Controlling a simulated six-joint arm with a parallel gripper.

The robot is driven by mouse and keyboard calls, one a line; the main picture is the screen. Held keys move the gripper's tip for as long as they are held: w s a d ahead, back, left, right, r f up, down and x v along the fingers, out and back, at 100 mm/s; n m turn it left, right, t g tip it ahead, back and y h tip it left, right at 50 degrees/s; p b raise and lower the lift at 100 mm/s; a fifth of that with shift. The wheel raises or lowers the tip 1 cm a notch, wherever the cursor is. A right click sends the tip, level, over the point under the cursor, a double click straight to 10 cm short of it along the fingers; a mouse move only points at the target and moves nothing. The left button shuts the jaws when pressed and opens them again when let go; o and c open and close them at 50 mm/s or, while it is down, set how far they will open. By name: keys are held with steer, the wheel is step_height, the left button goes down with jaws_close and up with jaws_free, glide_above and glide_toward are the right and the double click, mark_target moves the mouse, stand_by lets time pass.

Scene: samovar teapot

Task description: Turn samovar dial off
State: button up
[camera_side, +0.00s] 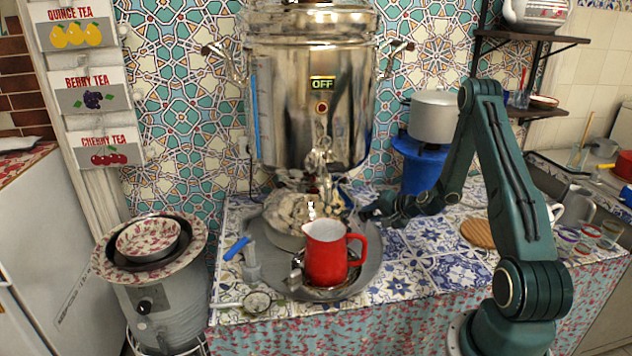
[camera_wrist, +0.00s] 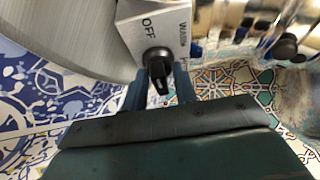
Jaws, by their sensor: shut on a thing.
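The steel samovar (camera_side: 310,130) stands at the back of the counter, with a lit "OFF" sign (camera_side: 322,84) on its front. In the wrist view the black dial (camera_wrist: 158,64) sits on a pale plate (camera_wrist: 150,25) marked "OFF" and "WARM". I cannot tell which mark the dial points at. My gripper (camera_wrist: 160,92) has a finger on each side of the dial and is shut on it. In the side view my gripper (camera_side: 368,212) is low, just right of the round tray; the dial is not clear there.
The round metal tray (camera_side: 365,275) holds a red jug (camera_side: 326,250) left of my gripper. A blue stand (camera_side: 420,165) with a grey pot (camera_side: 432,115) is behind my arm. A round wooden trivet (camera_side: 478,233) lies to the right. The tiled counter (camera_side: 430,260) between is mostly clear.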

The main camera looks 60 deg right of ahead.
steer(key=o, duration=0.6)
steer(key=shift+o, duration=0.2)
steer(key=shift+s+r, duration=0.1)
steer(key=shift+s, duration=0.05)
steer(key=shift+s+a+r, duration=0.1)
steer(key=shift+s+r, duration=0.25)
steer(key=shift+s, duration=0.1)
steer(key=v, duration=0.3)
steer(key=shift+s+r, duration=0.1)
steer(key=shift+r, duration=0.05)
step_height(320, 180, up, 7)
glide_above(374, 212)
steer(key=s+a, duration=0.1)
steer(key=s, duration=0.3)
